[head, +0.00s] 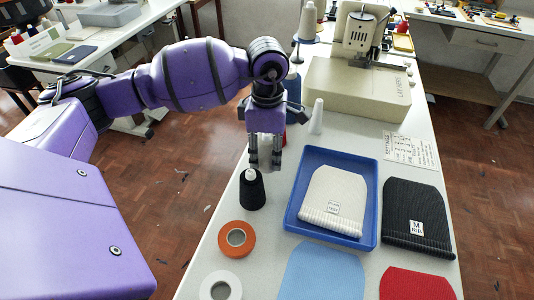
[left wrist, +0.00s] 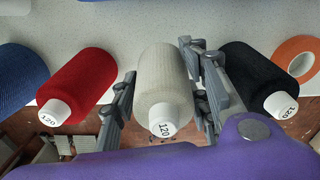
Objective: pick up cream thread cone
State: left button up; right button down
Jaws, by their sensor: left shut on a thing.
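The cream thread cone (left wrist: 163,80) stands between the two fingers of my left gripper (left wrist: 160,100) in the left wrist view, its white tip marked 120. In the head view my left gripper (head: 265,160) points down over the table's left side, with part of the cream cone (head: 266,150) showing between the fingers. The gripper is shut on the cone. Whether the cone's base touches the table is hidden. My right gripper is not in view.
A black cone (head: 252,190) stands close in front of the gripper. Red (left wrist: 78,85) and blue (left wrist: 20,78) cones stand in a row on the other side.

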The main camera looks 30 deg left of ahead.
pick_arm(q)
jog(key=w+d+r+b, duration=0.1)
jog(key=w+d+r, duration=0.9)
jog(key=r, duration=0.1)
jog(key=shift+r+b, duration=0.3)
